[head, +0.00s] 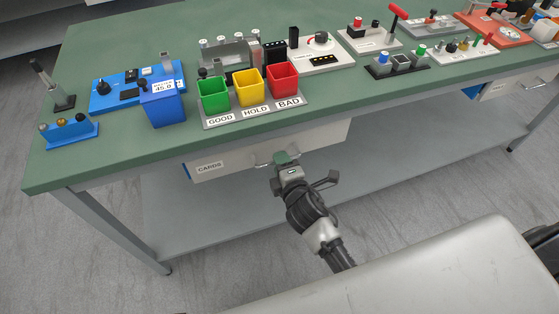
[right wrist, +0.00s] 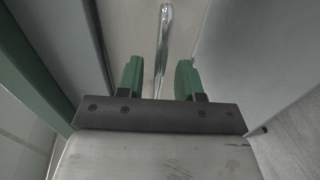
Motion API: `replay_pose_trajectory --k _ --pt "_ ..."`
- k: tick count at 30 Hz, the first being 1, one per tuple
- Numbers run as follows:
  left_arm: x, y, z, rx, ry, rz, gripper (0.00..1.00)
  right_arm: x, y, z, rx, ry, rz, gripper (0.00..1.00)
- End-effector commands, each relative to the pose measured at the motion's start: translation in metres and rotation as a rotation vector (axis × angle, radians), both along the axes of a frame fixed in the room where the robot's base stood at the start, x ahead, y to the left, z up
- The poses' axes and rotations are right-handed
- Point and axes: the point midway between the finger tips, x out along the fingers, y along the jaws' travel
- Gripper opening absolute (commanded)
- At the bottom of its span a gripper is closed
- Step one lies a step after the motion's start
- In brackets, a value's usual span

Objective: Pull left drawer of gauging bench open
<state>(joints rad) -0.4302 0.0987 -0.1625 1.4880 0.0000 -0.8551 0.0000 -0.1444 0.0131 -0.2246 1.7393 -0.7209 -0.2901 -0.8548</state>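The left drawer (head: 225,165) of the gauging bench hangs under the left part of the green bench top, with a "CARDS" label and a blue strip on its front. It looks shut. Its metal bar handle (head: 264,163) is partly hidden by my right gripper (head: 286,158), which is at the handle. In the right wrist view the handle (right wrist: 164,38) runs into the gap between the two green fingers of the right gripper (right wrist: 159,78). The fingers are apart, with space on both sides of the bar. My left gripper is not in view.
Above the drawer, green, yellow and red bins (head: 248,92) stand on the bench top (head: 130,150). Another drawer (head: 510,88) is under the right part. A lower shelf (head: 220,210) runs beneath, and a bench leg (head: 120,235) stands at left.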

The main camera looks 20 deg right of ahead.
Motion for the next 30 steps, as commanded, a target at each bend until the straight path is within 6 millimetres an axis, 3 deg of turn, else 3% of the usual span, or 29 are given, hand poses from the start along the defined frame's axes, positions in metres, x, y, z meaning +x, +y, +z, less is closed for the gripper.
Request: replay_pose_trajectory --k 5,14,21,30 --pt "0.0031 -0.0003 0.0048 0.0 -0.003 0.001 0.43 0.0137 0.0005 -0.0033 0.001 0.001 0.0 0.36" --pt "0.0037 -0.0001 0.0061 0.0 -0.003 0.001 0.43 0.0154 0.0005 -0.0033 0.002 0.001 0.0 0.36" --pt "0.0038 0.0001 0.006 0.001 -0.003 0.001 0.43 0.0152 0.0005 -0.0033 0.002 0.001 0.0 0.0" --pt "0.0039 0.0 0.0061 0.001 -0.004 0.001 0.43 0.0152 0.0005 -0.0035 0.002 0.001 0.0 0.0"
